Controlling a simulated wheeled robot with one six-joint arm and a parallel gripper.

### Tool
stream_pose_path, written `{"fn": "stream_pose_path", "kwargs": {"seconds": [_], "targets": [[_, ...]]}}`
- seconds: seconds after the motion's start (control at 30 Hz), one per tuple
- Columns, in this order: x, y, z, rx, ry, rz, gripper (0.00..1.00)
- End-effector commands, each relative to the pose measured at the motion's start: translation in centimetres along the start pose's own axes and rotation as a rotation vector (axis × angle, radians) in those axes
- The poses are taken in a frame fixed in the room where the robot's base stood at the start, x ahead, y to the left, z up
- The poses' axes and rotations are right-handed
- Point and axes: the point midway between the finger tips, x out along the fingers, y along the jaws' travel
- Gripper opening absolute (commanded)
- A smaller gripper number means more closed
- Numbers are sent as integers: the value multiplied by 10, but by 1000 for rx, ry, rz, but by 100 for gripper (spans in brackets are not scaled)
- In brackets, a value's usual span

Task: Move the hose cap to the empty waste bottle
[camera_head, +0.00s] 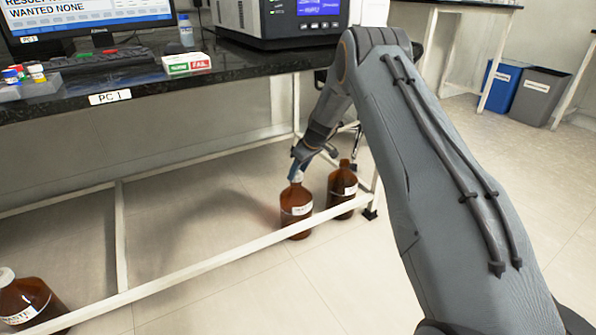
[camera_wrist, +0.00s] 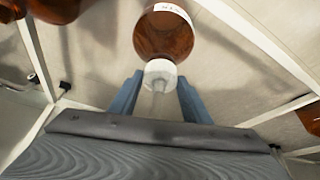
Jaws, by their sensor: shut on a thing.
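My gripper (camera_head: 300,160) reaches down under the bench, and its blue fingers (camera_wrist: 158,100) are shut on the white hose cap (camera_wrist: 160,74). A clear hose stub runs from the cap back between the fingers. The cap also shows in the head view (camera_head: 296,177), at the neck of a brown bottle (camera_head: 297,212) with a white label. This bottle is beyond the cap in the wrist view (camera_wrist: 163,38). Whether the cap is seated or just above the neck, I cannot tell. A second brown bottle (camera_head: 342,192) stands to the right with a bare neck.
A third brown bottle (camera_head: 25,302) with a white cap and a "WASTE" label stands at lower left. A white frame rail (camera_head: 215,260) crosses in front of the bottles. The black bench top (camera_head: 140,85) is overhead. Floor between left and middle bottles is clear.

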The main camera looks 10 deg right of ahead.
Motion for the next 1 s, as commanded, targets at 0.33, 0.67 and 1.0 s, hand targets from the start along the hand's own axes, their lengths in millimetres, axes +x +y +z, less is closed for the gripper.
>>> {"fn": "stream_pose_path", "kwargs": {"seconds": [0.33,0.67,1.0], "targets": [[1,0,0,0,0,0,22],[3,0,1,0,0,0,22],[8,0,3,0,0,0,22]]}}
